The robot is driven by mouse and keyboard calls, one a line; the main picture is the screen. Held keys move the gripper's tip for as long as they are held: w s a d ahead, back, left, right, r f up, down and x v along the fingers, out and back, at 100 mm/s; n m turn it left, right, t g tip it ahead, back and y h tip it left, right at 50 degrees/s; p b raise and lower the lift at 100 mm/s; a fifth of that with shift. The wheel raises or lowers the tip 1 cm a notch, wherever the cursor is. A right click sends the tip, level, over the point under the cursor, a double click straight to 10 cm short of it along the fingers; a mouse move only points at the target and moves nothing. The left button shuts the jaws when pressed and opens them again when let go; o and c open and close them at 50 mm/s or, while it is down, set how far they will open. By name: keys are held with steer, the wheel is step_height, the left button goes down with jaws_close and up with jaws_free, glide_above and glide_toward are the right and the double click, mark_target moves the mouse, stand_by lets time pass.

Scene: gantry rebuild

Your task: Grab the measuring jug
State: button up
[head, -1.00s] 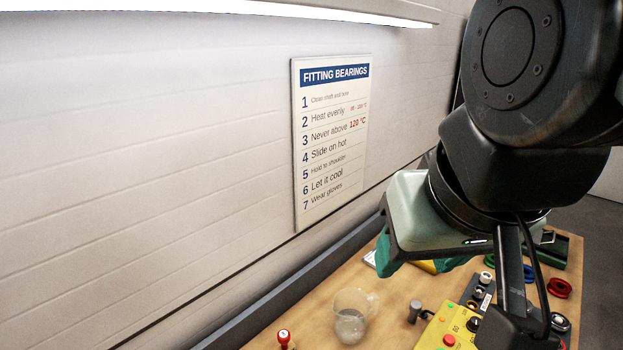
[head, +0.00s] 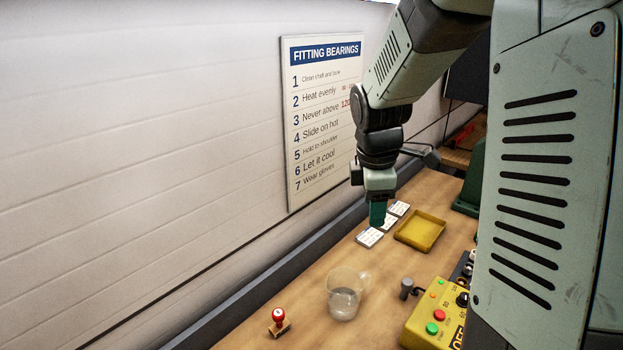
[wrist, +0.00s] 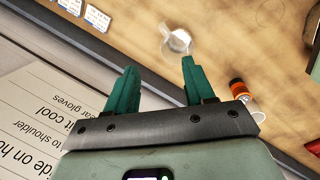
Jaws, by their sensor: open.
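The measuring jug (head: 343,300) is clear and stands upright on the wooden bench in the head view, its handle to the right. It also shows at the top middle of the wrist view (wrist: 178,42), just beyond the right green finger and apart from it. My gripper (head: 377,222) is above the bench, farther back than the jug in the head view, over the white cards. In the wrist view my gripper (wrist: 157,64) has its two green fingers spread, with nothing between them.
A red-knobbed stamp (head: 279,322) stands left of the jug. A small dark-grey knob (head: 406,288) and a yellow control box (head: 432,318) lie to its right. White cards (head: 369,237) and a yellow tray (head: 420,231) lie farther back. A wall runs along the left.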

steer(key=w+d+f+n+g+y, duration=0.15)
steer(key=w+f+n, duration=0.25)
steer(key=f, duration=0.8)
steer(key=n, duration=0.2)
glide_above(367, 290)
steer(key=w, duration=0.1)
step_height(367, 290, down, 10)
steer(key=shift+g, duration=0.25)
steer(key=shift+s+f, duration=0.15)
steer(key=shift+f, duration=2.8)
jaws_close()
